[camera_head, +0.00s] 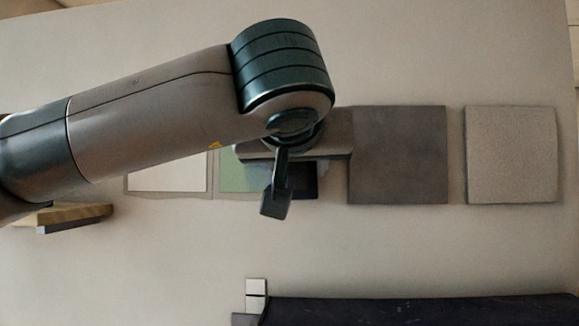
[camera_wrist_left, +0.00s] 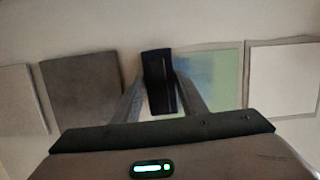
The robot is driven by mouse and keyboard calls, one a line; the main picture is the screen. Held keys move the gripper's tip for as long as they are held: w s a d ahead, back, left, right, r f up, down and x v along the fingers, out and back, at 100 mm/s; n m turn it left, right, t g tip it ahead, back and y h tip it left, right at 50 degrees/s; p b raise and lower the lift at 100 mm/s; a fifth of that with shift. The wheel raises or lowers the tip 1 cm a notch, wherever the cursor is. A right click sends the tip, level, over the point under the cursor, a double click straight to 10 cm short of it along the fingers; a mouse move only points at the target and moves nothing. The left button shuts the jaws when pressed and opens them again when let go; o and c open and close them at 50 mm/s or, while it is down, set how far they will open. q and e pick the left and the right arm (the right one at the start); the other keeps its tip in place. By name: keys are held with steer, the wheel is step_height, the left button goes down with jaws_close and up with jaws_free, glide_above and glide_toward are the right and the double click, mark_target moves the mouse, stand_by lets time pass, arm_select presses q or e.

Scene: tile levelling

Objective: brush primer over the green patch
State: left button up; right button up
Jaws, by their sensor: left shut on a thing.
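The green patch (camera_head: 232,178) lies between a white panel and a dark tile, partly hidden by my left arm. Its side nearest the gripper looks blue-grey; in the left wrist view the patch (camera_wrist_left: 222,78) shows a blotchy blue area on green. My left gripper (camera_head: 290,186) is over the right part of the patch, shut on a dark blue block, likely the brush (camera_head: 304,184). The brush (camera_wrist_left: 158,72) stands between the fingers in the left wrist view. Whether it touches the surface, I cannot tell. My right gripper is not in view.
The white panel (camera_head: 165,172) is left of the patch; a dark grey tile (camera_head: 400,155) and a light grey tile (camera_head: 510,155) are to the right. A wood-topped block (camera_head: 75,213) sits at left. A dark bar (camera_head: 420,311) and small white pieces (camera_head: 256,287) are at the bottom.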

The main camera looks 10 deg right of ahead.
arm_select(q)
steer(key=shift+r, duration=0.15)
steer(key=shift+r+p, duration=0.7)
steer(key=shift+r, duration=0.2)
steer(key=shift+w+a, duration=0.1)
steer(key=shift+a, duration=0.1)
steer(key=shift+w+a+b, duration=0.25)
steer(key=shift+a+b, duration=0.05)
steer(key=shift+a, duration=0.45)
steer(key=shift+w+a+b, duration=0.2)
steer(key=shift+a+b, duration=0.05)
steer(key=shift+a, duration=0.5)
steer(key=shift+w+a+b, duration=0.15)
steer(key=shift+w+a, duration=0.15)
steer(key=shift+a, duration=0.55)
steer(key=shift+w+a+b, duration=0.15)
steer(key=shift+w+a, duration=0.1)
steer(key=shift+a, duration=0.55)
